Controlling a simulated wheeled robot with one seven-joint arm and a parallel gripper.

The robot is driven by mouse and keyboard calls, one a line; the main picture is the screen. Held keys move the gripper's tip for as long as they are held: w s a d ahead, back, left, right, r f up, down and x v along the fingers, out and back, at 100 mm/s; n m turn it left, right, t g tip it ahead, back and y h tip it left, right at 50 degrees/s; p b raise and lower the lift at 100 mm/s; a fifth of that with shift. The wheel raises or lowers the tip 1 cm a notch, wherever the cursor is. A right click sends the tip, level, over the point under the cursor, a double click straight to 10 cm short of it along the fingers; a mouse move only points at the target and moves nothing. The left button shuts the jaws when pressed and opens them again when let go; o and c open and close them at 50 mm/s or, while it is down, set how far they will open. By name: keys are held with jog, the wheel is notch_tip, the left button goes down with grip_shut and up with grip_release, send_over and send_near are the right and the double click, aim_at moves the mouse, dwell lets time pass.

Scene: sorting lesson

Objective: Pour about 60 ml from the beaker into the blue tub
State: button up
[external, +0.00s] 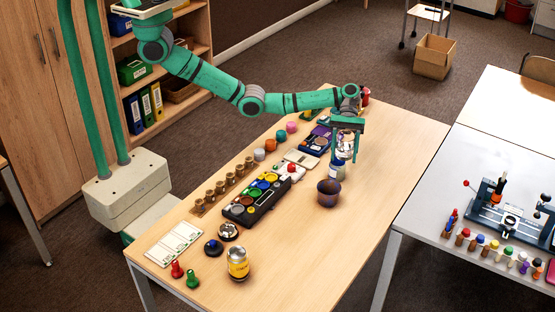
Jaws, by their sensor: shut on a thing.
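A whitish and blue container (338,171) shows just below the fingers, behind the tub. I cannot tell whether it touches the beaker. No liquid stream is visible.
A black tray of coloured discs (262,195), a row of small brown cups (221,187) and a yellow-banded jar (238,264) stand on the wooden table (312,255). Its right side is mostly clear. A grey table (440,190) with instruments stands further right.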

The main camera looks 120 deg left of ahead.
jog(key=shift+d+y, duration=0.35)
jog(key=shift+y, duration=0.35)
jog(key=shift+d+f+m+g+y, duration=0.15)
jog(key=shift+d+f+g+y, duration=0.05)
jog(key=shift+f+y, duration=0.25)
jog(key=shift+d+f+m+g+y, duration=0.15)
jog(key=shift+f+g+y, duration=0.05)
jog(key=shift+f+y, duration=0.25)
jog(key=shift+w+d+f+m+g+y, duration=0.1)
jog(key=shift+d+f+m+g+y, duration=0.1)
jog(key=shift+y, duration=0.95)
jog(key=shift+d+f+m+g+y, duration=0.1)
jog(key=shift+f+g+y, duration=0.05)
jog(key=shift+y, duration=1.05)
jog(key=shift+w+d+f+m+g+y, duration=0.1)
jog(key=shift+d+f+g+y, duration=0.1)
jog(key=shift+y, duration=0.95)
jog(key=shift+s+a+f+y+p, duration=0.1)
jog(key=shift+a+f+y+p, duration=0.1)
jog(key=shift+f+y+p, duration=0.35)
jog(key=shift+a+r+y, duration=0.1)
jog(key=shift+r+y, duration=0.25)
jog(key=shift+y, duration=0.1)
jog(key=shift+r+y, duration=0.25)
jog(key=shift+y, duration=0.25)
